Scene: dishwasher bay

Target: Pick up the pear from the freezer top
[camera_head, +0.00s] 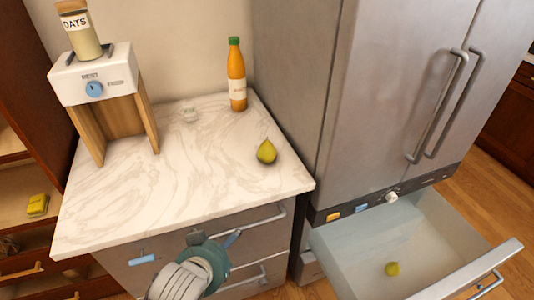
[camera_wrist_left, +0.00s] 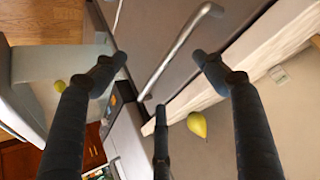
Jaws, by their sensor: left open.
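A yellow-green pear (camera_head: 266,152) stands on the white marble top (camera_head: 190,180), near its right side. It also shows in the left wrist view (camera_wrist_left: 197,124), beyond and between my fingers. My left gripper (camera_head: 214,239) is in front of the drawer fronts below the marble top, apart from the pear. In the left wrist view my left gripper (camera_wrist_left: 158,71) has its fingers spread wide with nothing between them. My right gripper is in neither view.
An open drawer (camera_head: 340,262) juts out at the lower right, with another yellow-green fruit (camera_head: 392,269) inside. An orange bottle (camera_head: 237,78) stands behind the pear. A white appliance (camera_head: 95,75) carrying an oats jar (camera_head: 79,32) is at the left. The marble before the pear is clear.

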